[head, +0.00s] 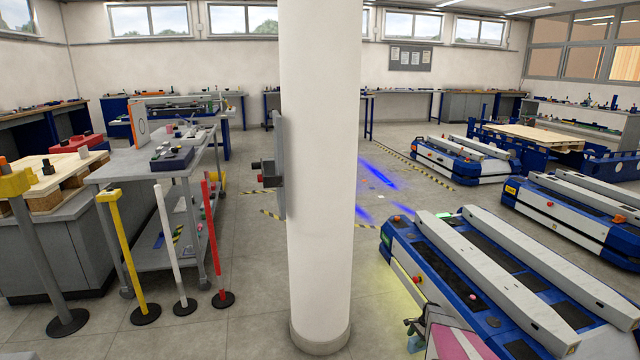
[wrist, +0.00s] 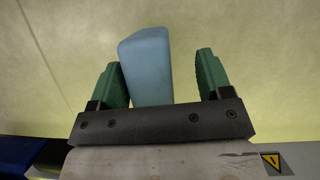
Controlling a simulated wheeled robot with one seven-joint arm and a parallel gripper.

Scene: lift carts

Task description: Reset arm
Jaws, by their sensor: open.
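My gripper (head: 409,334) shows at the bottom of the head view, right of the white pillar and by the near lift cart (head: 480,275). In the wrist view my gripper (wrist: 157,65) has its two green fingers spread apart. A light blue block-like thing (wrist: 146,60) shows between them, close to the left finger, with a clear gap to the right finger. I cannot tell whether it touches the left finger or lies beyond it. A plain yellowish surface fills the view behind the fingers.
The white pillar (head: 320,180) stands mid-view. More lift carts (head: 570,210) stand at the right. Posts in yellow (head: 122,250), white (head: 170,245) and red (head: 212,240) stand by a grey trolley (head: 130,172) at left. Open floor (head: 250,290) lies between.

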